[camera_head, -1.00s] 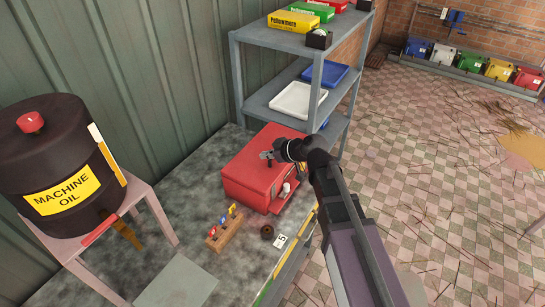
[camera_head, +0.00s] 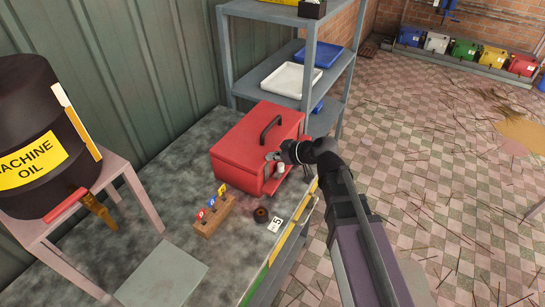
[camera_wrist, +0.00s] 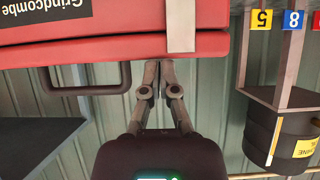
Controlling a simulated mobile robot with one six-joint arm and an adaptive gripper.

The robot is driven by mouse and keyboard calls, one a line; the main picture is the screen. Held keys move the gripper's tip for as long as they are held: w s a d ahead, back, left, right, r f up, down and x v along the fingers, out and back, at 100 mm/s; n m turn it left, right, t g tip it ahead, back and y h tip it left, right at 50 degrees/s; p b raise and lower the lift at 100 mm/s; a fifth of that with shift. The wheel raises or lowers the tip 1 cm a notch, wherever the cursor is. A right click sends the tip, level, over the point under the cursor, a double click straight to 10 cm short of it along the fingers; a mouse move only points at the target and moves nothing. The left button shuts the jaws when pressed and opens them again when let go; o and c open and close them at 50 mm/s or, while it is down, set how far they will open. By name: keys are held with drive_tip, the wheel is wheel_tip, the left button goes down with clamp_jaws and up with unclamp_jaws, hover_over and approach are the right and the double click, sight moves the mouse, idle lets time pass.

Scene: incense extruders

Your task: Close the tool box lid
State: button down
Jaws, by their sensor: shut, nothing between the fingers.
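The red tool box (camera_head: 238,150) stands on the grey bench against the wall. Its lid is down, with a black handle (camera_head: 270,130) standing up on top. In the head view my gripper (camera_head: 271,156) is at the box's right-hand front side, just below the lid's top edge. The upside-down wrist view shows the red front with a "Grindcombe" label, a pale latch strap (camera_wrist: 181,25) and the handle. There my gripper (camera_wrist: 159,67) is shut and empty, its tips close to the lid edge; I cannot tell whether they touch. My gripper partly hides the box front.
A wooden block (camera_head: 213,218) with coloured number tags, a dark ring (camera_head: 261,215) and a white "5" card (camera_head: 275,225) lie in front of the box. A machine oil drum (camera_head: 40,140) stands left. A grey shelf (camera_head: 275,75) stands behind. The right-hand floor is mostly open.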

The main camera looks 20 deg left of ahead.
drive_tip(key=shift+s+d+f+b, duration=0.4)
drive_tip(key=shift+f+b, duration=0.1)
drive_tip(key=shift+f, duration=0.15)
drive_tip(key=r+p, duration=0.2)
drive_tip(key=shift+w+a+r+p, duration=0.15)
drive_tip(key=shift+w+r+p, duration=0.15)
drive_tip(key=shift+r+p, duration=0.1)
drive_tip(key=d+f+b, duration=0.1)
drive_tip(key=d, duration=0.8)
drive_tip(key=shift+s, duration=0.35)
idle(0.7)
